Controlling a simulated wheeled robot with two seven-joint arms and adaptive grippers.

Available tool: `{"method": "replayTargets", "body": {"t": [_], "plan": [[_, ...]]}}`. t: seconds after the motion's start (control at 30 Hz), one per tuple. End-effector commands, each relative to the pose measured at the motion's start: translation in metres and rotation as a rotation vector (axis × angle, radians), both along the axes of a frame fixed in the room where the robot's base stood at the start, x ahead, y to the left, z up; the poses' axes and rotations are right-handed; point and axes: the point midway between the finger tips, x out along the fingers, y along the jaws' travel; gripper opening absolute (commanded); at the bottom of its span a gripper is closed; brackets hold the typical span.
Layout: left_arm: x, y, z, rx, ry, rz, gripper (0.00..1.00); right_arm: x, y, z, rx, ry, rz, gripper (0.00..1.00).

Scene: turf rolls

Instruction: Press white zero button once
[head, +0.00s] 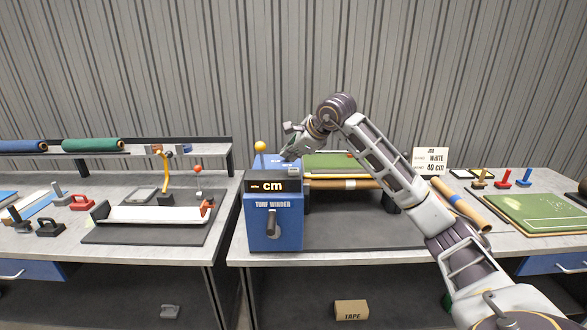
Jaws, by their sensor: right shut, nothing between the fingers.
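The blue turf winder (259,226) stands on the right-hand bench. Its black display (265,186) reads "cm" with small text that I cannot make out. A dark handle sits on its front and a yellow-orange ball knob (260,146) at its back left. Small pale marks show on its blue top (262,164); I cannot clearly pick out the white zero button, which may be hidden by my gripper. My right gripper (288,153) is shut and empty, at the top of the winder near its right rear. I cannot tell whether it touches. My left gripper is out of view.
Green turf and a brown roll (345,183) lie right of the winder, behind my right arm. A sign (431,161) reads "WHITE" and "40 cm". Colored stamp-like tools (503,179) and a green mat stand at right. The left bench holds a white tray (153,214).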

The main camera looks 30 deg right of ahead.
Motion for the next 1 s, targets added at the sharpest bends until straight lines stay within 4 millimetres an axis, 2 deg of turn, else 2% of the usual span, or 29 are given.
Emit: {"method": "replayTargets", "body": {"t": [0.53,0.77,1.0], "plan": [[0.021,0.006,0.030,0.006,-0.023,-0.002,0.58,0.000,0.000,0.035,0.001,0.000,-0.001,0.00],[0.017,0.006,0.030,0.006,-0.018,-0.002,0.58,0.000,0.000,0.036,0.001,0.001,0.000,0.00],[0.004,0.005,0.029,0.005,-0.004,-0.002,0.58,0.000,0.000,0.036,0.000,0.000,0.000,0.00]]}}
